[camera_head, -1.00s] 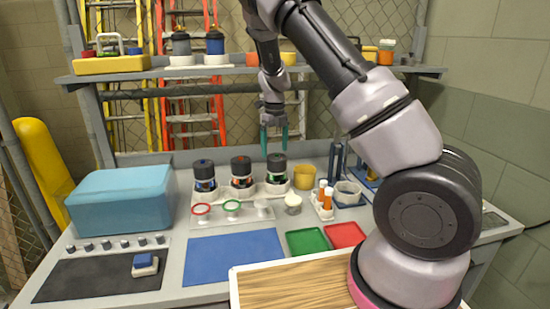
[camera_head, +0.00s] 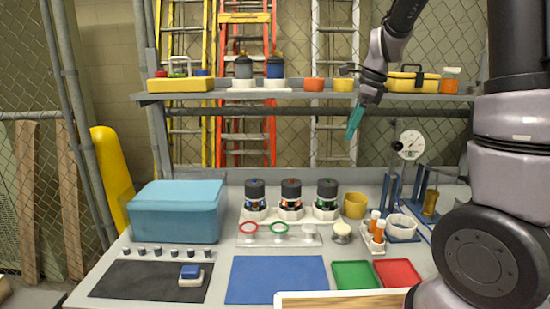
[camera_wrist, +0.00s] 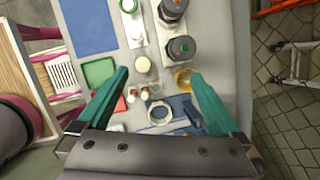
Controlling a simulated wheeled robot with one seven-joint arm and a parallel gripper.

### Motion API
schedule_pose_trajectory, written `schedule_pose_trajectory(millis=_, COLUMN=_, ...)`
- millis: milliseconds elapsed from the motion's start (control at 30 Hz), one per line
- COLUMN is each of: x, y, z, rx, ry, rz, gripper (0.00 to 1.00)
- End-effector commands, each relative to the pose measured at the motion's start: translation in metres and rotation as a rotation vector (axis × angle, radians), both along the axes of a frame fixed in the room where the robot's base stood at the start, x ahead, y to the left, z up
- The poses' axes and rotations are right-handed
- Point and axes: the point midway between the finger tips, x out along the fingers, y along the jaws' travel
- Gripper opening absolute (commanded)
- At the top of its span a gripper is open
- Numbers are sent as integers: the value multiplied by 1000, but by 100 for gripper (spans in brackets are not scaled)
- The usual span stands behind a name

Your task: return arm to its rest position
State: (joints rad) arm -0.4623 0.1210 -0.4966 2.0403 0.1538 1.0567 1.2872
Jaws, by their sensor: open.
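My gripper (camera_head: 355,122) has teal fingers and is empty, in the air in front of the shelf at the right of centre, above the back of the bench. My arm comes down to it from the upper right. In the wrist view my gripper (camera_wrist: 158,100) shows two spread teal fingers with nothing between them touching either one. Below it lie a white ring-shaped cup (camera_wrist: 159,112) and a yellow cup (camera_wrist: 183,77).
A grey shelf (camera_head: 300,97) crosses behind the bench, with a yellow toolbox (camera_head: 413,80) at its right. The bench holds a teal box (camera_head: 177,212), several black-capped canisters (camera_head: 291,195), a gauge stand (camera_head: 411,146) and red (camera_head: 398,274) and green trays (camera_head: 354,275). A blue mat (camera_head: 277,279) is bare.

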Motion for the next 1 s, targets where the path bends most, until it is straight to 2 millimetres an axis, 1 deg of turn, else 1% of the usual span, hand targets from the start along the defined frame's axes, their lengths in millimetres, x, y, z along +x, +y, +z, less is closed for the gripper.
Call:
schedule_pose_trajectory(millis=33, x=-14, y=-4, z=15, rx=8, ry=-52, rz=74, gripper=100)
schedule_pose_trajectory(millis=167, x=-47, y=-11, z=43, rx=-12, ry=-186, rz=287, gripper=100)
schedule_pose_trajectory(millis=200, x=-58, y=-12, z=51, rx=-25, ry=-230, rz=353, gripper=100)
schedule_pose_trajectory(millis=267, x=-74, y=-15, z=62, rx=-51, ry=-294, rz=451, gripper=100)
schedule_pose_trajectory(millis=400, x=-113, y=-19, z=83, rx=-145, ry=-443, rz=680, gripper=100)
schedule_pose_trajectory(millis=500, x=-141, y=-22, z=94, rx=-241, ry=-539, rz=842, gripper=100)
schedule_pose_trajectory(millis=600, x=-168, y=-23, z=99, rx=-352, ry=-617, rz=997, gripper=100)
schedule_pose_trajectory(millis=733, x=-194, y=-25, z=102, rx=-491, ry=-679, rz=1163, gripper=100)
schedule_pose_trajectory(millis=833, x=-207, y=-25, z=101, rx=-571, ry=-701, rz=1251, gripper=100)
schedule_pose_trajectory(millis=1000, x=-215, y=-25, z=100, rx=-628, ry=-712, rz=1316, gripper=100)
